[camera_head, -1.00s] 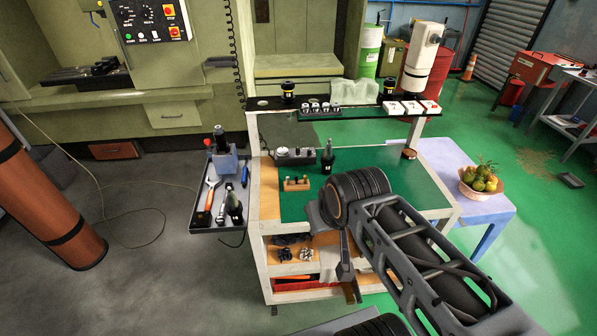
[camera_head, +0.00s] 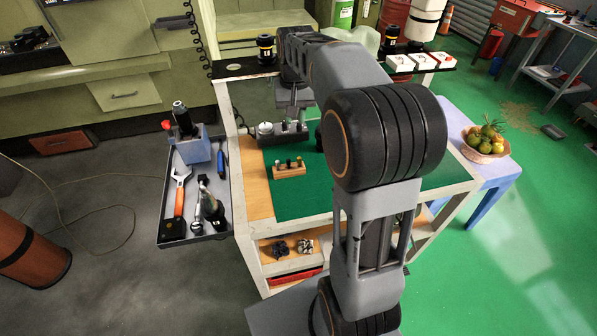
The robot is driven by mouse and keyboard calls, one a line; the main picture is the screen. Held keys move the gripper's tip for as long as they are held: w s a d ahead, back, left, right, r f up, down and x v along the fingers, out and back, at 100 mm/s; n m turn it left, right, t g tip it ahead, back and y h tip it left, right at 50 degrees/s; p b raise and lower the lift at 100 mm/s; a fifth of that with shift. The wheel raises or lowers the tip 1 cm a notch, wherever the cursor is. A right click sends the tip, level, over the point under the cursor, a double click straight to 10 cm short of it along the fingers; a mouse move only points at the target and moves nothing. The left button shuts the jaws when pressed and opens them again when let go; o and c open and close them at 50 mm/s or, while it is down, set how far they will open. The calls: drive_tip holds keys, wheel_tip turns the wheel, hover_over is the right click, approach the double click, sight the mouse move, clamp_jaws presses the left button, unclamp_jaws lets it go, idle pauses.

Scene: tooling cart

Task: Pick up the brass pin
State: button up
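A small wooden block (camera_head: 289,172) stands on the green top of the cart. Several short pins (camera_head: 288,163) stand upright in it, and they are too small to tell surely which is the brass pin. My gripper (camera_head: 293,118) points down behind the block, above or in front of a grey device on the cart. It is apart from the pins in the picture. Its fingertips are small and blend with the device, so I cannot tell how far apart they are.
The grey device with a round knob (camera_head: 265,129) sits behind the block. My arm hides much of the cart's right side. A side tray (camera_head: 177,222) with tools hangs at left. A fruit basket (camera_head: 485,150) stands on a stool at right.

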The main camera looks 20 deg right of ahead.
drive_tip(key=w+d+f+m+g+b, duration=0.1)
drive_tip(key=w+d+f+g+b, duration=0.1)
drive_tip(key=w+d+f, duration=0.4)
hover_over(299, 157)
wheel_tip(299, 157, down, 9)
drive_tip(key=shift+w+d+r, duration=0.1)
drive_tip(key=shift+w+d, duration=0.05)
drive_tip(key=shift+s+a+f+p, duration=0.1)
drive_tip(key=shift+s+f+p, duration=0.1)
drive_tip(key=shift+f, duration=1.35)
drive_tip(key=shift+s+a+f+p, duration=0.1)
drive_tip(key=shift+f+p, duration=0.05)
drive_tip(key=shift+f, duration=1.4)
clamp_jaws()
